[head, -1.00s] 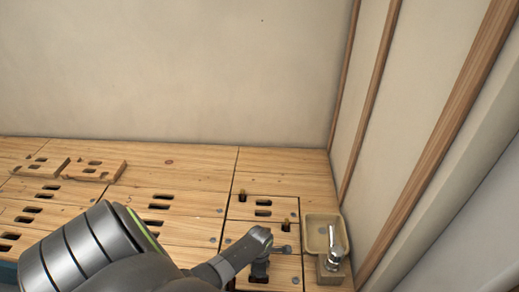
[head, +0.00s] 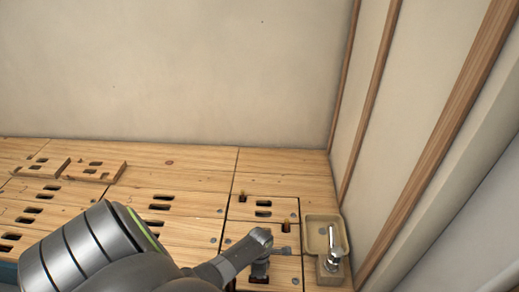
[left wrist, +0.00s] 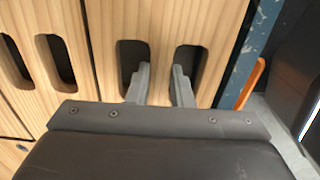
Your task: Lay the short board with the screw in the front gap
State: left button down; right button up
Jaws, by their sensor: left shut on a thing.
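The short board shows at the front right of the floor in the head view (head: 284,273), with a small round screw spot near its right side. It appears to lie level with the boards around it. In the left wrist view, the same wooden board (left wrist: 217,40) has two dark oval slots. My left gripper (left wrist: 160,88) has one finger in each slot and is shut on the strip between them. In the head view my left gripper (head: 259,276) is partly hidden by its own wrist. The front gap under the board is hidden. My right gripper is out of view.
A second slotted board (head: 238,208) lies behind, with small upright wooden pegs nearby. A beige tray (head: 312,225) with a metal fitting (head: 334,245) stands at the right wall. A blue edge (left wrist: 258,45) borders the board.

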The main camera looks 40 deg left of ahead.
pick_arm(q)
jog(key=shift+f, duration=0.2)
jog(key=c, duration=1.2)
grip_release()
notch_tip(320, 180, up, 17)
jog(key=p, duration=0.9)
jog(key=shift+r, duration=0.2)
